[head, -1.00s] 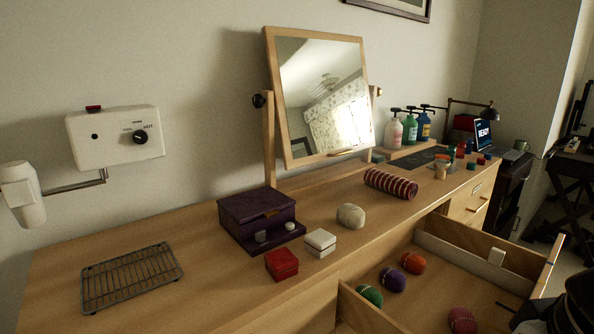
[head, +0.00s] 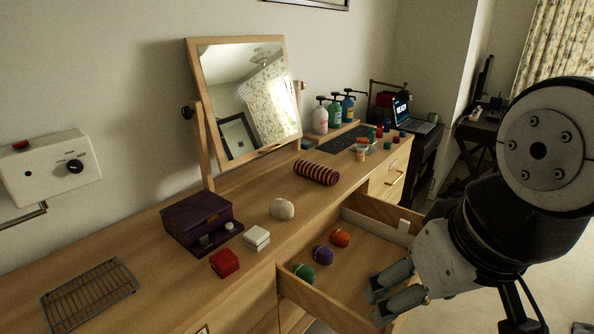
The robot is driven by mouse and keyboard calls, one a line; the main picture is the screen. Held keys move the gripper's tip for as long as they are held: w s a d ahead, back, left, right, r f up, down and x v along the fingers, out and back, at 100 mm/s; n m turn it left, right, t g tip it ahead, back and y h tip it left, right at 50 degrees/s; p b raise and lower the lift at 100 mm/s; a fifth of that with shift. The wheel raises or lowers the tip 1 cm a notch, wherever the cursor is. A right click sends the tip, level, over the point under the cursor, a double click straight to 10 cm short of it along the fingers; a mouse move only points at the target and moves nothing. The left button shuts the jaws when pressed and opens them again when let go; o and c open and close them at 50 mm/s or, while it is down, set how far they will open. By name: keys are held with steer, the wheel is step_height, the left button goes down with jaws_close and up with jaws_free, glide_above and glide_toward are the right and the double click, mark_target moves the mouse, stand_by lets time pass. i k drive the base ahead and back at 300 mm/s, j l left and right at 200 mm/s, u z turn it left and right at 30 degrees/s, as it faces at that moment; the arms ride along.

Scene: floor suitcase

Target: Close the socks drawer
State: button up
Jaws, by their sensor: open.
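The socks drawer (head: 294,286) is pulled out from the front of the wooden dresser, at the lower middle of the head view. Inside it lie rolled socks: a green one (head: 303,272), a purple one (head: 322,254) and an orange one (head: 340,238). My gripper (head: 377,302) is open, with its grey fingers over the right, front part of the drawer. My gripper and arm hide most of the drawer's front panel. I cannot tell whether the fingers touch the drawer.
On the dresser top (head: 150,290) are a wire rack (head: 90,295), a purple box (head: 197,218), a red box (head: 225,263), a white box (head: 256,238), a striped roll (head: 317,173) and a tilting mirror (head: 245,100). Another closed drawer (head: 388,184) lies further right.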

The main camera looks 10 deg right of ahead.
mark_target(337, 298)
steer(key=l+z, duration=0.15)
steer(key=z, duration=0.2)
steer(key=i+z, duration=0.15)
steer(key=z, duration=0.15)
steer(key=l+u, duration=0.5)
steer(key=l, duration=0.6)
steer(key=k, duration=0.1)
